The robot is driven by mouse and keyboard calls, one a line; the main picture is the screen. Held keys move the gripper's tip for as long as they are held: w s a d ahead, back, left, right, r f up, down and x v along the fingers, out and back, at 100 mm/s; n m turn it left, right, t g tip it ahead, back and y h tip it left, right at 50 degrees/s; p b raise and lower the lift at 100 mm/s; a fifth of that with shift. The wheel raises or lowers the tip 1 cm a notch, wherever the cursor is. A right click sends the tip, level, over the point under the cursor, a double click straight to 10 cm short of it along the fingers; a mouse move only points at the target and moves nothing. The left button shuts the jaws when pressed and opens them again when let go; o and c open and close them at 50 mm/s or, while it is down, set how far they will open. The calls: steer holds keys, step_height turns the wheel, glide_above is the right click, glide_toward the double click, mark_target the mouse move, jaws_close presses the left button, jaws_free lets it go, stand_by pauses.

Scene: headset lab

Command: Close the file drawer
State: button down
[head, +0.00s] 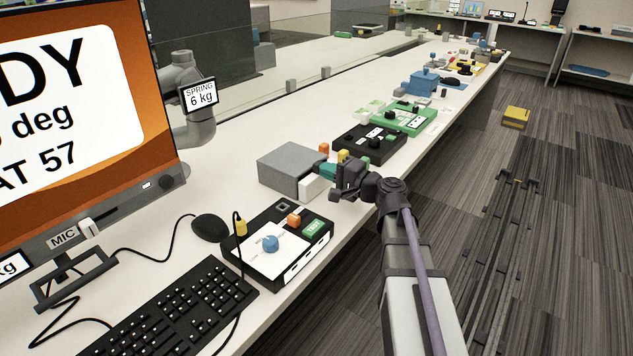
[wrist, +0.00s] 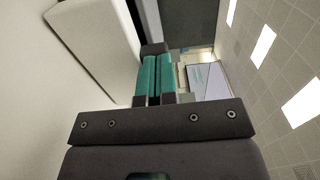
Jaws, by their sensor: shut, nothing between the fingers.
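The file drawer (head: 311,188) is a white box front that sticks out of a small grey cabinet (head: 286,165) on the bench in the head view. It stands partly open towards the aisle side. My gripper (head: 327,172) is at the drawer's right end, in front of the cabinet. Its teal fingers lie together, shut and empty, in the wrist view (wrist: 156,77). A large pale panel (wrist: 95,45), which looks like the drawer, fills the upper left there, close beside the fingers. I cannot tell whether they touch it.
A black control box (head: 277,243) with a blue knob sits nearer on the bench. A black panel (head: 369,145) and a green panel (head: 404,119) stand beyond the cabinet. A mouse (head: 210,228) and keyboard (head: 180,310) are at the left. The aisle floor is mostly clear.

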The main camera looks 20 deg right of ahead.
steer(key=shift+s+d, duration=0.2)
steer(key=v, duration=1.3)
steer(key=shift+s+d, duration=0.15)
steer(key=shift+s, duration=0.15)
